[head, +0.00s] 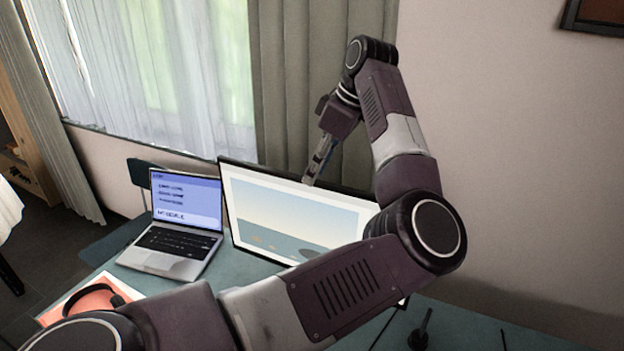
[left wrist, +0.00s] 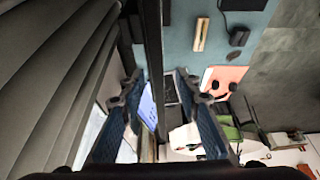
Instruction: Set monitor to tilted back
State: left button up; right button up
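The monitor (head: 290,215) stands at the back of the teal table, showing a landscape picture. My left arm crosses in front of its lower right part. My left gripper (head: 312,178) points down at the monitor's top edge in the head view. In the left wrist view the gripper (left wrist: 157,92) has its two fingers apart, with the monitor's thin dark edge (left wrist: 152,45) running between them. I cannot tell whether either finger touches it. The monitor's stand is hidden, and its exact tilt is hard to judge. My right gripper is not in view.
An open laptop (head: 178,225) stands left of the monitor. Headphones (head: 85,298) lie on an orange mat (head: 62,308) at the front left. A small dark upright object (head: 420,334) is at the lower right. A curtain (head: 290,90) and wall (head: 520,150) are behind.

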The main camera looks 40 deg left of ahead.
pick_arm(q)
jog(key=x, duration=0.4)
jog(key=shift+w+p, duration=0.2)
jog(key=shift+p, duration=0.2)
jog(key=shift+a+f, duration=0.2)
jog(key=shift+f, duration=0.05)
jog(key=shift+s, duration=0.1)
grip_shut()
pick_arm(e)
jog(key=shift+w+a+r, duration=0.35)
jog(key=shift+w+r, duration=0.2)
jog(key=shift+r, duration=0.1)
